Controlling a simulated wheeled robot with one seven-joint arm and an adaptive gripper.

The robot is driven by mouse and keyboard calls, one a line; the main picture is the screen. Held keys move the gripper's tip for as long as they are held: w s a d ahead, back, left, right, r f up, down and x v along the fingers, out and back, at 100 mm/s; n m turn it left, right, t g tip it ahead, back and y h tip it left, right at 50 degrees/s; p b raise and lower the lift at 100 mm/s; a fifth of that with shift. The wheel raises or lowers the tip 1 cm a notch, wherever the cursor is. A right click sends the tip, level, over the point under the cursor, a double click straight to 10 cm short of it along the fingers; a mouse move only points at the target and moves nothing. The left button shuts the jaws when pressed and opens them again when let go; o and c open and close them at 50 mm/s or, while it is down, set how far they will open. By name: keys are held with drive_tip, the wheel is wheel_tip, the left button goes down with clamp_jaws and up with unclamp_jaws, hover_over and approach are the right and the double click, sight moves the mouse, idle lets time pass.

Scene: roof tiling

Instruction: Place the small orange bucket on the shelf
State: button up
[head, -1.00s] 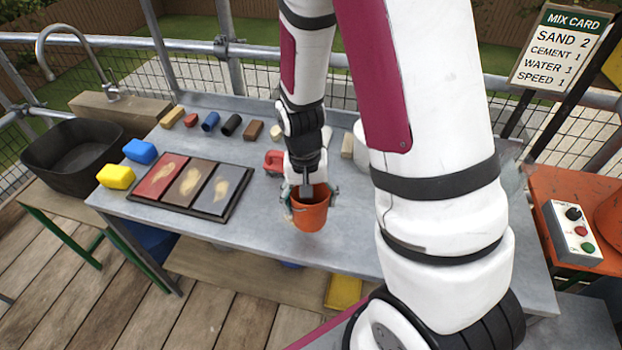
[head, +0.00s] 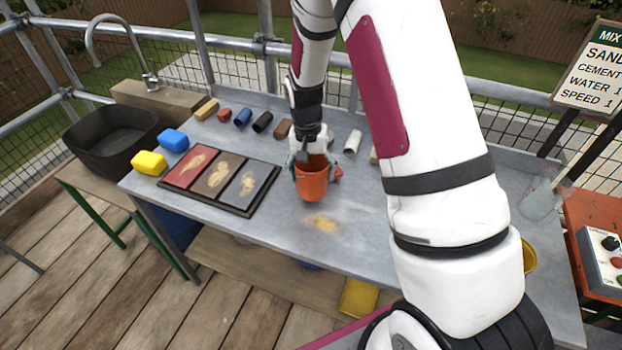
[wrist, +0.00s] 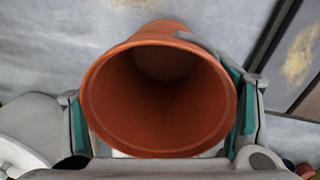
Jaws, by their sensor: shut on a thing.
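The small orange bucket (head: 311,186) is upright over the grey work table, to the right of the sample board. My gripper (head: 313,172) is shut on it, with one finger on each side. In the wrist view the bucket (wrist: 160,100) fills the middle, its open mouth facing the camera and its inside looking empty. The green finger pads of my gripper (wrist: 158,120) press its two sides. I cannot tell whether its base touches the table. A wooden shelf (head: 240,265) runs low under the table, partly hidden by the tabletop.
The sample board (head: 250,205) with three coloured panels lies left of the bucket. A sandy patch (head: 322,222) marks the tabletop (head: 285,238). A yellow tray (head: 358,297) sits low under the table.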

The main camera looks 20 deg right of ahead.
drive_tip(key=shift+w+f, duration=0.25)
drive_tip(key=shift+w, duration=0.15)
drive_tip(key=shift+f+p, duration=0.35)
drive_tip(key=shift+f, duration=1.2)
drive_tip(key=o, duration=1.7)
drive_tip(key=shift+f, duration=0.15)
